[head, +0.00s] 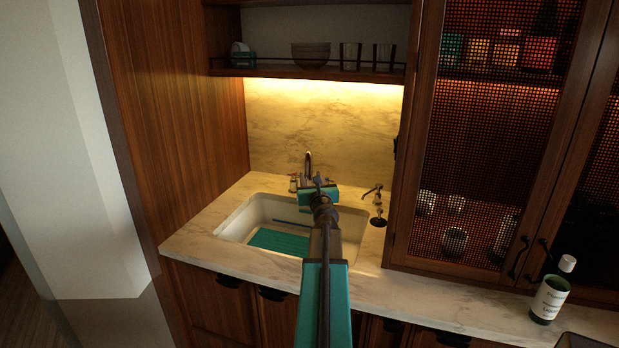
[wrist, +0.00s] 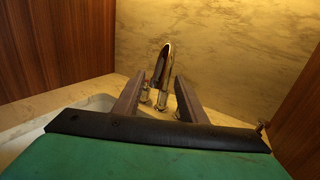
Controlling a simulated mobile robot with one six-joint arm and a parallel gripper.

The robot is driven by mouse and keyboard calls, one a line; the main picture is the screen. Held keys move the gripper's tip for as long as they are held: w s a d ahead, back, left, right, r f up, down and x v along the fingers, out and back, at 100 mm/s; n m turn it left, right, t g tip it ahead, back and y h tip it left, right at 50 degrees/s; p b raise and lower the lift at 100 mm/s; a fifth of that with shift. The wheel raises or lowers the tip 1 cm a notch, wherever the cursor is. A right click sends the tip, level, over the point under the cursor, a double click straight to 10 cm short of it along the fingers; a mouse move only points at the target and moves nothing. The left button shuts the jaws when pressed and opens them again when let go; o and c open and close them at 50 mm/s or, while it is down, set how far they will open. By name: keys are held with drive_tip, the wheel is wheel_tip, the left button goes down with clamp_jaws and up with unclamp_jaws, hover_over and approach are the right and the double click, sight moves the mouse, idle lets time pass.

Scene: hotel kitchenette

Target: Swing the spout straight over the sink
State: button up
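The faucet is a shiny curved spout (head: 308,160) at the back edge of the white sink (head: 233,226), partly hidden behind my arm in the head view. In the wrist view the spout (wrist: 165,64) stands upright, its arch at the top, with a small handle to its left. My gripper (wrist: 160,80) is open, one finger on each side of the spout in the picture. I cannot tell whether the spout is between the fingers or just beyond them, or whether they touch. In the head view my gripper (head: 317,182) reaches over the sink toward the faucet.
A teal rack (head: 278,240) lies in the sink. A small dispenser (head: 375,193) stands right of it. A wood panel (head: 200,110) closes the left side, a mesh-door cabinet (head: 480,150) the right. A shelf (head: 300,74) hangs above. A bottle (head: 549,297) stands on the right counter.

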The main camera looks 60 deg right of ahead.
drive_tip(key=shift+v, duration=1.6)
drive_tip(key=c, duration=0.9)
drive_tip(key=n, duration=0.4)
drive_tip(key=shift+w+a+y, duration=0.3)
drive_tip(key=shift+w, duration=0.05)
clamp_jaws()
drive_tip(key=s+d+n+t+y+p, duration=0.1)
drive_tip(key=s+n, duration=0.5)
drive_tip(key=n, duration=0.8)
drive_tip(key=shift+s+f+t+p, duration=0.3)
drive_tip(key=shift+f+t+p, duration=0.15)
drive_tip(key=shift+p, duration=0.5)
